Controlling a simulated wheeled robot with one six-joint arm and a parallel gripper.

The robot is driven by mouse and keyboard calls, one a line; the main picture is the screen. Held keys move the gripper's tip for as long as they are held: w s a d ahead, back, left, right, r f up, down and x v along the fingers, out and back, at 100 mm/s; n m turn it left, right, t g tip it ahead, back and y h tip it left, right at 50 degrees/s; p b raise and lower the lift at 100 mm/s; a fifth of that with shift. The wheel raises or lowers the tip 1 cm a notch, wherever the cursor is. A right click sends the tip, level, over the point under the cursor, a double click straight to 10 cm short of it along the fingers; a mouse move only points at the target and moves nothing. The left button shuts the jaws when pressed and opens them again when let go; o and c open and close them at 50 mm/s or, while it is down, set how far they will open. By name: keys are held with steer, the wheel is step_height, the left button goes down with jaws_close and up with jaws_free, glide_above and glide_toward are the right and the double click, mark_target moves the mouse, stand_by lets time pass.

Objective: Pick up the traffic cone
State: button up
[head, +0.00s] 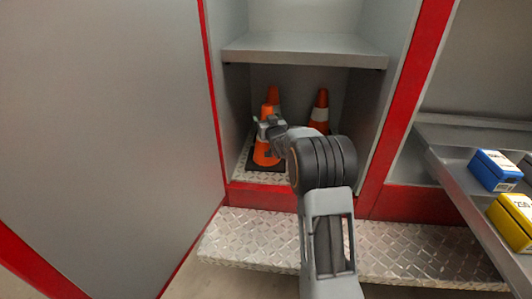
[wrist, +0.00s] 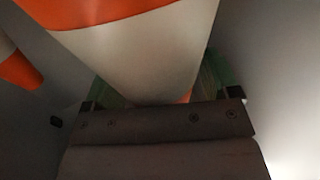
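The nearest traffic cone (head: 265,152), orange with a pale band, stands upright on a dark base at the left of the lower cabinet compartment. My gripper (head: 268,127) is at its upper part and hides some of it. In the wrist view the cone (wrist: 150,52) fills the middle, with its white band close to my gripper (wrist: 160,94). The fingers are spread on both sides of the cone and look open; contact cannot be made out. A second cone (head: 273,93) stands behind it, and a third cone (head: 320,110) stands to the right.
A grey shelf (head: 300,48) lies above the cones. Red-framed side walls (head: 215,110) bound the compartment closely. A diamond-plate step (head: 390,250) runs in front. Blue (head: 494,170) and yellow (head: 514,218) boxes sit on a tray at the right.

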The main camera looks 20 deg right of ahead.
steer(key=c, duration=1.3)
steer(key=shift+r, duration=0.1)
steer(key=shift+c, duration=0.9)
steer(key=shift+r, duration=0.15)
